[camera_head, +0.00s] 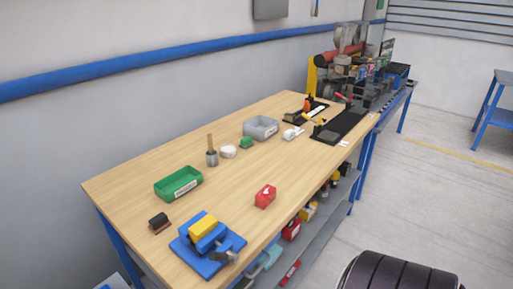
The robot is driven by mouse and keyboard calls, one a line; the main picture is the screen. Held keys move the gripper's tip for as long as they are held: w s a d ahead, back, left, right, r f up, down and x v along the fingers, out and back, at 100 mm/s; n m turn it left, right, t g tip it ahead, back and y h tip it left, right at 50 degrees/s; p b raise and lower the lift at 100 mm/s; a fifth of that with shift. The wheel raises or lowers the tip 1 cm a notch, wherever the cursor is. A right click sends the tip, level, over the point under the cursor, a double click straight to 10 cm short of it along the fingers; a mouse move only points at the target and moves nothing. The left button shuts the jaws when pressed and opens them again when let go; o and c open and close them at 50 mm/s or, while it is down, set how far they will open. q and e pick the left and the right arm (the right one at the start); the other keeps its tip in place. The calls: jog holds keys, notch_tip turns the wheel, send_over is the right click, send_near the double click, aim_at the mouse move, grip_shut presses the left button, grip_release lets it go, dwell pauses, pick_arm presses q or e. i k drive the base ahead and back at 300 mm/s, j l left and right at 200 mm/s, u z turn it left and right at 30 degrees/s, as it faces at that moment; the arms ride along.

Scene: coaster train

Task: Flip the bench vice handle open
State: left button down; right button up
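A blue bench vice (206,233) sits at the near left corner of the wooden workbench (160,185). It stands on a flat blue base plate (184,253). A yellow block (203,224) sits at its top, against the blue body. A small grey handle (222,257) shows low on the vice's near right side, close to the bench's front edge. The handle's exact angle is too small to tell. Neither of my grippers is in view.
A black-and-brown block (159,222), a green bin (178,184) and a red box (265,196) lie around the vice. A grey bin (261,128) and black fixtures (340,124) are farther back. A shelf with several items runs below.

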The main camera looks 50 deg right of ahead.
aim_at(230, 255)
jog(key=z, duration=1.25)
